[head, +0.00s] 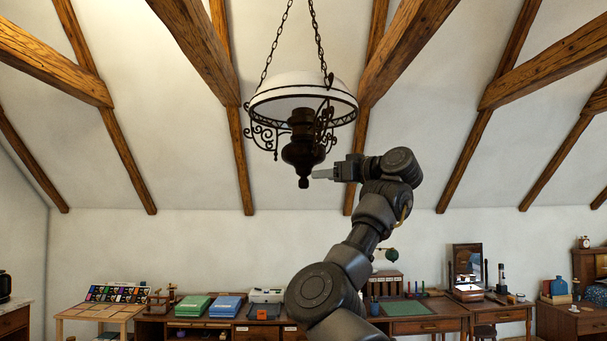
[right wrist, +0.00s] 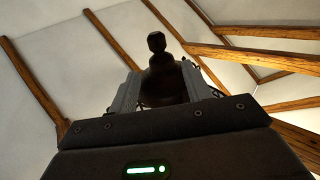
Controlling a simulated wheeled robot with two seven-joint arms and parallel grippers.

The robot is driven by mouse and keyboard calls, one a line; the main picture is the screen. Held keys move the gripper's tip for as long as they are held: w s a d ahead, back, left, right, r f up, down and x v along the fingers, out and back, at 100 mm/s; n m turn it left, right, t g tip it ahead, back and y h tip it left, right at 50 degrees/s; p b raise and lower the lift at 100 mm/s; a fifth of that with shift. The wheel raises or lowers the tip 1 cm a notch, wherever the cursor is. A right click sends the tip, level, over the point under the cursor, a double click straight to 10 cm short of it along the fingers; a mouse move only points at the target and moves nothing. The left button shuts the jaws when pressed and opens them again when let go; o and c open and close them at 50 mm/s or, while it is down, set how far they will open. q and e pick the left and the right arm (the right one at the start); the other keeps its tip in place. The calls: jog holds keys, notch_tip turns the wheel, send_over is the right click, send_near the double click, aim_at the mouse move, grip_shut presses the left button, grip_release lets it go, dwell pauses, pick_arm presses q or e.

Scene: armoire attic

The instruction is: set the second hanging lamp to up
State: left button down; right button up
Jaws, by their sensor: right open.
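One hanging lamp (head: 303,95) is in view, with a white shade, a dark metal ring with scrollwork and a dark turned body with a small bottom knob (head: 303,183). It hangs on chains in the upper middle of the head view. My right gripper (head: 318,174) reaches in from the right, its fingertips beside the lower body, just above the knob's height. In the right wrist view the dark lamp body (right wrist: 164,75) shows between the two open fingers. I cannot tell whether they touch it. My left gripper is not in view.
Wooden beams (head: 390,60) slope across the ceiling above. Along the back wall stand desks with a green box (head: 193,306), a blue box (head: 224,306), a green mat (head: 406,308) and a mirror (head: 467,262). The air left of the lamp is clear.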

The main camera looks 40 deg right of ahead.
aim_at(305, 177)
jog(key=w+p, duration=0.1)
jog(key=w, duration=0.1)
jog(key=w+p, duration=0.1)
jog(key=w, duration=0.2)
jog(key=w+p, duration=0.1)
jog(key=w, duration=0.1)
jog(key=shift+w+a+f+p, duration=0.1)
jog(key=shift+w+a+p, duration=0.2)
jog(key=shift+a+p, duration=0.05)
jog(key=shift+w+a, duration=0.15)
jog(key=shift+w, duration=0.15)
jog(key=shift+w+p, duration=0.2)
jog(key=shift+p, duration=0.2)
jog(key=shift+w+f, duration=0.2)
jog(key=shift+w, duration=0.1)
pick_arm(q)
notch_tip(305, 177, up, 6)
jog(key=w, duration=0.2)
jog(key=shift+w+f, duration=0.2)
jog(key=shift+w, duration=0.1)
pick_arm(e)
jog(key=shift+s+r, duration=0.1)
grip_shut()
